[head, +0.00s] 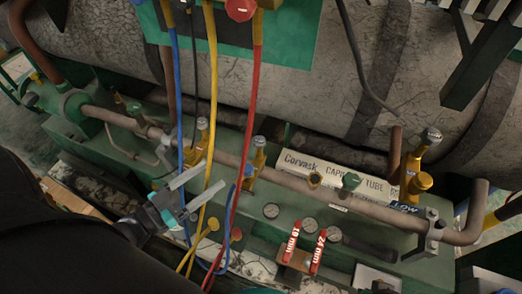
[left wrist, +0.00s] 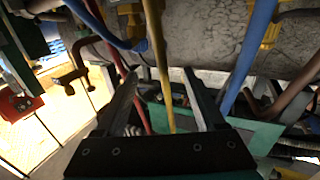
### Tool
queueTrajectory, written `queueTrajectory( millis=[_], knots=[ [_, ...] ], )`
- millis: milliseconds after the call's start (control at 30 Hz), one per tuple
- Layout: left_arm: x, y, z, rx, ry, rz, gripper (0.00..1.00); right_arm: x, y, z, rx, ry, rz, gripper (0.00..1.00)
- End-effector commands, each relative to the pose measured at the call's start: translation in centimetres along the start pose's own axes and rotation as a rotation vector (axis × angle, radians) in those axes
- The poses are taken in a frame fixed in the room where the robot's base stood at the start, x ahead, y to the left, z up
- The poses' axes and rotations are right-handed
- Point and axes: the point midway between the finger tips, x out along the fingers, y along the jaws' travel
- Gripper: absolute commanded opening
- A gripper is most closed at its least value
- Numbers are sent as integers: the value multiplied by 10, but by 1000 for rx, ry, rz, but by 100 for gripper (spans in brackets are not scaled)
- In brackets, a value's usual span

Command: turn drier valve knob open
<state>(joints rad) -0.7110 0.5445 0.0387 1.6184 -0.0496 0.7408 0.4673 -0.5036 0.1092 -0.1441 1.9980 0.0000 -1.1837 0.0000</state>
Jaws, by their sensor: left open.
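My left gripper (head: 210,175) is open, its two pale fingers pointing up and right, close to the hoses in the head view. In the left wrist view its jaws (left wrist: 162,76) are spread, with a yellow hose (left wrist: 162,70) showing between them. Whether the hose is touched, I cannot tell. No label shows which is the drier valve. My right gripper is not in view.
Blue (head: 177,80), yellow and red (head: 250,110) hoses hang in front of the pipe (head: 290,180). A white box (head: 335,172) lies behind the pipe. Two red-handled wrenches (head: 291,245) stand at the front. A large grey tank (head: 300,65) fills the back.

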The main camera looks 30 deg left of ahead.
Motion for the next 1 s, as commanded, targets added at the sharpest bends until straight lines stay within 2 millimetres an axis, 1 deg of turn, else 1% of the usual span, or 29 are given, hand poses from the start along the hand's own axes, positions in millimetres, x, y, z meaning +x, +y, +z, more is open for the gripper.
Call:
queueTrajectory(
  millis=[167,367,733,867,1000],
  knots=[
    [14,1,-2,0,9,6,72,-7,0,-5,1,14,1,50],
    [46,1,-1,1,10,5,72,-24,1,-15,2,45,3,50],
    [104,1,-1,1,8,5,72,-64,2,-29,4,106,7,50],
    [128,1,0,2,8,5,72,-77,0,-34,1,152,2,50],
    [138,1,-1,1,4,4,72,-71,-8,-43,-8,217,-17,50]
  ],
)
